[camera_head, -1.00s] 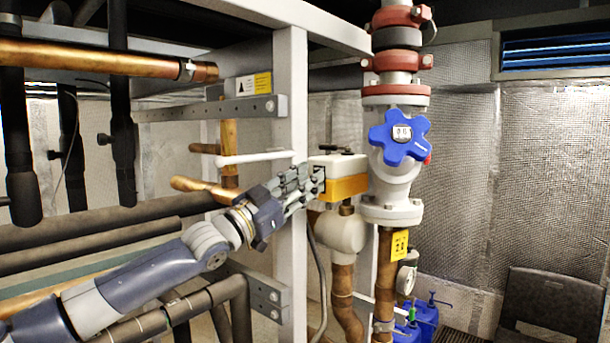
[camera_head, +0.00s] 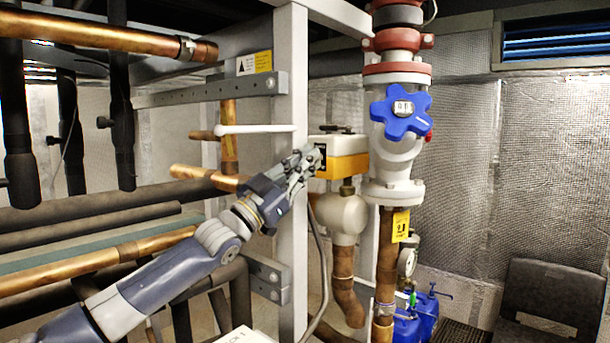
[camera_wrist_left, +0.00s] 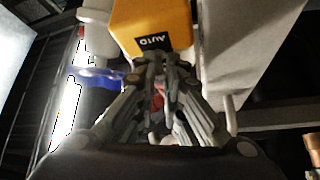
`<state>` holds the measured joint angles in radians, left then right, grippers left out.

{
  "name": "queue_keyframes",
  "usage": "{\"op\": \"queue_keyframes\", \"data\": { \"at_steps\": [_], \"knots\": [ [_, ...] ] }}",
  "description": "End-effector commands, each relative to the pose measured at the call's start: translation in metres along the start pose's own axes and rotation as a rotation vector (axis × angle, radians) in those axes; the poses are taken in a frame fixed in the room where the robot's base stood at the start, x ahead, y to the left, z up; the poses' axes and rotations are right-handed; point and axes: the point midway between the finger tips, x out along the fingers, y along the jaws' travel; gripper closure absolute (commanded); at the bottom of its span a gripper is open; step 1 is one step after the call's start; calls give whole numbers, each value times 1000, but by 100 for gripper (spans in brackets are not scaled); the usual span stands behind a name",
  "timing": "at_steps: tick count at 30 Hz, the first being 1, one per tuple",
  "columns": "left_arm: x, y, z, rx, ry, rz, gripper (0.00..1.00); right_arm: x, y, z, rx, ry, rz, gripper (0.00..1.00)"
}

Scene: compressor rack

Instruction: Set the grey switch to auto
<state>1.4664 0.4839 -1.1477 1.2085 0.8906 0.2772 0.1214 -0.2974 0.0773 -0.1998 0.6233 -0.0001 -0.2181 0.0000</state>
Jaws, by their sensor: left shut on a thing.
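The yellow and white actuator box (camera_head: 346,160) is mounted on the pipework, right of the white upright post. In the left wrist view the yellow box (camera_wrist_left: 150,15) fills the top centre, with a black AUTO label (camera_wrist_left: 153,42) that reads upside down. My left gripper (camera_head: 312,160) reaches up from the lower left to the box's left face. In the wrist view its fingertips (camera_wrist_left: 163,62) come together just below the label. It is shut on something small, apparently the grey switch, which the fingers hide. The switch's exact setting cannot be seen. My right gripper is not in view.
The white post (camera_head: 291,90) stands close beside my left gripper. A blue handwheel valve (camera_head: 402,108) is right of the box. Copper pipes (camera_head: 100,35) and dark insulated pipes run at left. Blue jugs (camera_head: 425,310) stand low at right.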

Motion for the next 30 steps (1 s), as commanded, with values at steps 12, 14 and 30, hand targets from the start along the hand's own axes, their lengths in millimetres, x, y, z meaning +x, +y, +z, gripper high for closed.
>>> {"op": "queue_keyframes", "data": {
  "at_steps": [12, 14, 30],
  "knots": [
    [-3, 2, 6, 28, 173, -55, 100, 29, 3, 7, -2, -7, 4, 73],
    [-3, 2, 6, 29, 173, -54, 100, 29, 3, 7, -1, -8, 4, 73],
    [-3, 2, 7, 28, 170, -53, 71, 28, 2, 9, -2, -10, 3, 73]
  ]
}}
